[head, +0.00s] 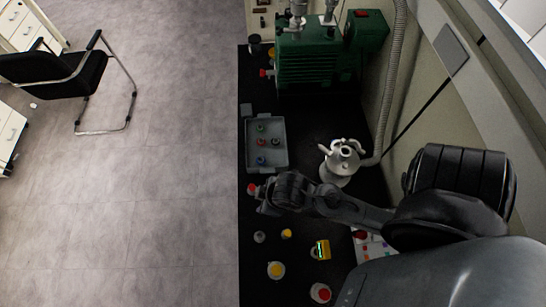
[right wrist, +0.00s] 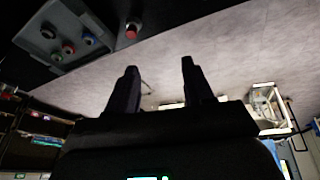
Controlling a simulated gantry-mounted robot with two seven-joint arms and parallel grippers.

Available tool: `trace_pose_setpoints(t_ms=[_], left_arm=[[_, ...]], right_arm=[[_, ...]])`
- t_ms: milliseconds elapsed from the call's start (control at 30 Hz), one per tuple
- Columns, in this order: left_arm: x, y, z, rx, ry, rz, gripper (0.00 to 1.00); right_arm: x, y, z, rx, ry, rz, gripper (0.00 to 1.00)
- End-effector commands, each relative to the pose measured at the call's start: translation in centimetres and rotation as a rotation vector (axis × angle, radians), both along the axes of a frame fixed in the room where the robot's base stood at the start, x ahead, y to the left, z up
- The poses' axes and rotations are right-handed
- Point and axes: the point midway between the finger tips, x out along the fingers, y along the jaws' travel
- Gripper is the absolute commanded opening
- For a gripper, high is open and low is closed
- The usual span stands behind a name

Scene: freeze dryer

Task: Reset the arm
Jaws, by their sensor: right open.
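My right arm comes in from the right in the head view, and its dark gripper (head: 266,198) is over the left edge of the black bench. In the right wrist view the gripper's two fingers (right wrist: 159,68) stand apart with nothing between them. A small red-capped item (head: 252,188) is beside the gripper in the head view, and it also shows above the fingers in the right wrist view (right wrist: 132,29). My left gripper is not in view.
A grey tray (head: 281,121) with several coloured caps lies above the gripper. A white manifold (head: 341,160) and a green pump (head: 317,62) stand further up. A yellow device (head: 320,250) and several small capped containers are below. Open floor (head: 165,200) lies left.

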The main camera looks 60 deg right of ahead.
Motion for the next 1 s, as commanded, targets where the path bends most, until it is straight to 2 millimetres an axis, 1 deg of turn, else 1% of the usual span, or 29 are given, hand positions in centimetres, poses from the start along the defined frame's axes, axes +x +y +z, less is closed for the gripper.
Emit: trace_pose_setpoints(t_ms=[33, 167, 433, 567, 667, 767, 867, 1000], left_arm=[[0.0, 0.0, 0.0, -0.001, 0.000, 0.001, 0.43], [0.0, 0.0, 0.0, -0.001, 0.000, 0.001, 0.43], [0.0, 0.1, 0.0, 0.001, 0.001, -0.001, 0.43], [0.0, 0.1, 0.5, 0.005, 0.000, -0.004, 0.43], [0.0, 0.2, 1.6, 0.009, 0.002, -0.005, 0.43], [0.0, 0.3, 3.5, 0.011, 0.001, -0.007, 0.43], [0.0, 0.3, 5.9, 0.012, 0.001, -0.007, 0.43], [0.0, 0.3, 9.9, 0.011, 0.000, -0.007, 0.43]], right_arm=[[-1.0, -0.3, 0.2, 0.025, 0.023, -0.061, 0.52], [-2.1, -0.7, 0.6, 0.055, 0.053, -0.142, 0.52], [-2.2, -0.7, 0.6, 0.057, 0.055, -0.149, 0.52], [-2.2, -0.7, 1.1, 0.056, 0.054, -0.147, 0.52], [-2.2, -0.7, 2.2, 0.056, 0.054, -0.146, 0.52], [-2.2, -0.7, 4.1, 0.056, 0.054, -0.146, 0.52], [-2.2, -0.7, 6.6, 0.055, 0.054, -0.145, 0.52], [-2.2, -0.7, 10.4, 0.056, 0.055, -0.145, 0.52]])
